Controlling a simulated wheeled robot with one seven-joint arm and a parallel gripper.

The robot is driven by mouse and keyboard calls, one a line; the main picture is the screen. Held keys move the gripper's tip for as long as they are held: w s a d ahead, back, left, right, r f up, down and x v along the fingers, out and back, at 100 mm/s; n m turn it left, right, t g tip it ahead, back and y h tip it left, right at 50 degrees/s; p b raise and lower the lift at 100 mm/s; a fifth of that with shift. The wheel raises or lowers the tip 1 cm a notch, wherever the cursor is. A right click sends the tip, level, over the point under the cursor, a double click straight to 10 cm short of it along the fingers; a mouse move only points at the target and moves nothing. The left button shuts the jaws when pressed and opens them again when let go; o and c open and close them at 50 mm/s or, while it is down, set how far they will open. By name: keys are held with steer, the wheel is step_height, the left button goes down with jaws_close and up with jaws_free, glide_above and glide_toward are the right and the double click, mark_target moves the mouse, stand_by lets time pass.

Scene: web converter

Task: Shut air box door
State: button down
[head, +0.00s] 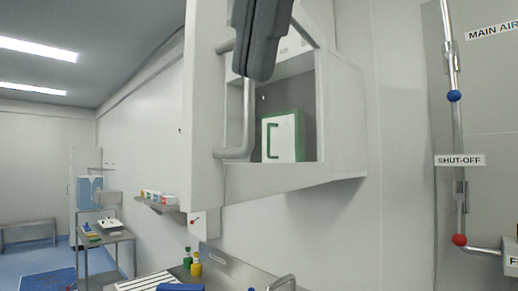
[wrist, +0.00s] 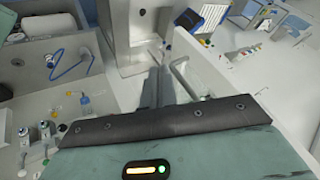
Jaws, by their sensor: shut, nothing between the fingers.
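The air box (head: 345,125) is a pale wall cabinet in the head view, and its front is open. Its door (head: 203,110) stands swung out at the left, with a grey bar handle (head: 247,125) on its inner-right side. My gripper (head: 253,76) is shut and empty, and comes down from the top edge in front of the box opening, close to the upper part of the handle. I cannot tell whether it touches the handle. In the wrist view my gripper (wrist: 160,72) points away, with the pale bar handle (wrist: 186,76) just to its right. The door's hinge is not clear.
A white box with a green edge and handle (head: 284,136) stands inside the air box. Below are a sink counter (head: 225,265), yellow and green bottles (head: 195,264) and a wall shelf (head: 155,203). A pipe with blue and red knobs (head: 457,150) runs at the right.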

mark_target(215, 151)
steer(key=p+x, duration=0.2)
steer(key=x, duration=0.7)
steer(key=shift+w, duration=0.3)
steer(key=shift+w+a+r+p, duration=0.1)
steer(key=shift+w+a+p, duration=0.2)
steer(key=shift+a+p, duration=0.25)
steer(key=shift+w+a+p, duration=0.3)
steer(key=shift+a+p, duration=0.1)
steer(key=shift+a, duration=0.25)
steer(key=shift+w+a, duration=0.3)
steer(key=shift+a, duration=0.2)
steer(key=shift+a, duration=0.1)
